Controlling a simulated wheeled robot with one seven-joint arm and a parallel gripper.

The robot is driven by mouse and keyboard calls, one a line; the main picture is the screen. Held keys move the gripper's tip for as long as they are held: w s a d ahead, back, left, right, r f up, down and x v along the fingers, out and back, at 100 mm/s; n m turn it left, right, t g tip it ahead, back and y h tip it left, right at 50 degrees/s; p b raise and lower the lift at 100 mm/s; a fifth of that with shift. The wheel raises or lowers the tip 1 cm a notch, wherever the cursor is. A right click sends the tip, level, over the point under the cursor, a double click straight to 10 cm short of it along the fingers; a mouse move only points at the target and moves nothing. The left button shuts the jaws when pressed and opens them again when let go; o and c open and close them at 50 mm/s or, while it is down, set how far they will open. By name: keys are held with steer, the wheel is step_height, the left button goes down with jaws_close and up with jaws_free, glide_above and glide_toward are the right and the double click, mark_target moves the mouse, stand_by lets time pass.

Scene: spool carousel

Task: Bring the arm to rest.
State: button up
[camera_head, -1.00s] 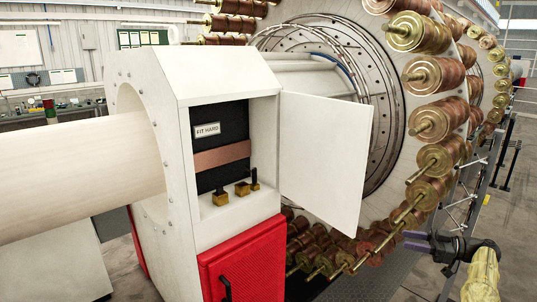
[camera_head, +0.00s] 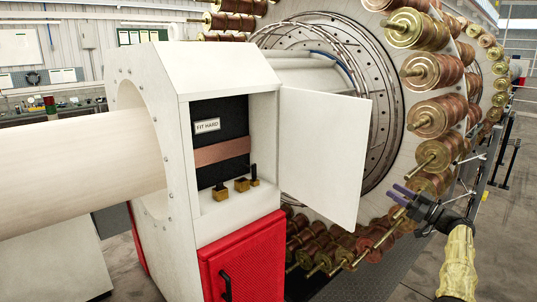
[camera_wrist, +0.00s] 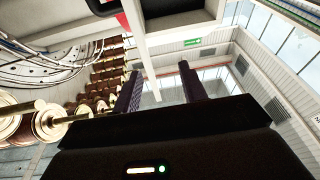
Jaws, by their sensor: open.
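My gripper (camera_head: 400,193) is at the lower right in the head view, at the end of my yellow-sleeved arm. Its two purple-grey fingers point up and left, in front of the lower right spools of the carousel. In the wrist view my gripper (camera_wrist: 160,88) shows both fingers spread apart with nothing between them. Copper-coloured spools (camera_wrist: 108,75) stand to the left of the fingers there. I cannot tell whether the gripper touches a spool rod.
The carousel disc (camera_head: 385,160) carries several copper spools (camera_head: 437,117) on brass rods. A white cabinet (camera_head: 180,75) with an open door (camera_head: 322,155) stands left of my arm, above a red panel (camera_head: 243,262).

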steer(key=w+a+r+m+t+h+b, duration=0.25)
steer(key=a+r+m+t+h, duration=0.3)
steer(key=h, duration=0.45)
steer(key=s+a+f+m+g+h+b, duration=0.1)
steer(key=s+a+f+m+g+h, duration=0.2)
steer(key=s+a+f+g, duration=0.25)
steer(key=s+a+f+m+g+h+b, duration=0.1)
steer(key=s+a+f+m+g+h, duration=0.15)
steer(key=s+a+f, duration=0.4)
steer(key=s+a+f+g, duration=0.3)
steer(key=s+f, duration=0.2)
steer(key=s, duration=0.5)
steer(key=s+a+f+g+b, duration=0.1)
steer(key=s+a+f+g, duration=0.2)
steer(key=s, duration=0.8)
steer(key=s+a+f+n+g+b, duration=0.1)
steer(key=s+a+f+g, duration=0.2)
steer(key=s+f, duration=0.5)
steer(key=s, duration=0.3)
steer(key=shift+s+a, duration=0.25)
steer(key=shift+g, duration=0.25)
